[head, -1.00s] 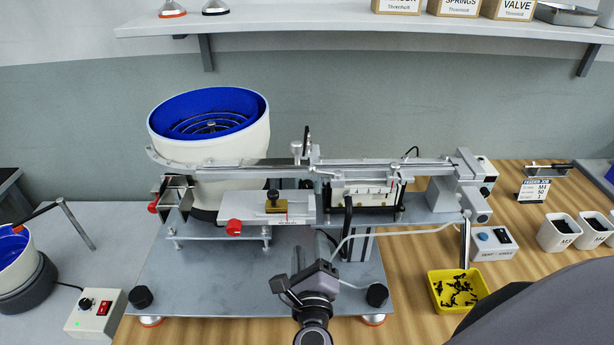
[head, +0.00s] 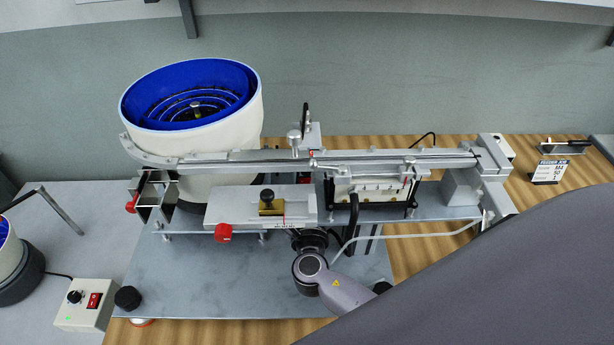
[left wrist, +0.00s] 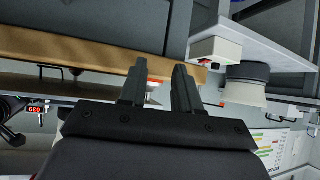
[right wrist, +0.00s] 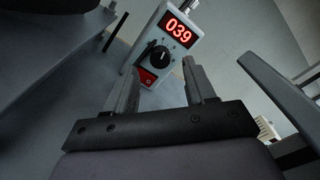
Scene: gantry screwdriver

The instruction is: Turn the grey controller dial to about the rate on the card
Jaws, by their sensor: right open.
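The grey controller (right wrist: 172,32) is in the right wrist view, its lit red display (right wrist: 178,28) reading 039. Its black dial (right wrist: 160,55) is below the display, above a red switch. My right gripper (right wrist: 158,70) is open, its two fingers apart with the dial ahead between their tips; no contact is visible. In the head view my right wrist is low at the middle, in front of the feeder, and its fingertips are hidden. The card (head: 549,171) stands at right in the head view and seems to read M4, 50. My left gripper (left wrist: 160,68) is open and empty.
The blue-lined bowl feeder (head: 190,105) and its rail (head: 380,160) stand behind my right wrist. A separate white control box (head: 85,304) with black knob and red switch is at lower left. My own grey arm covers the lower right.

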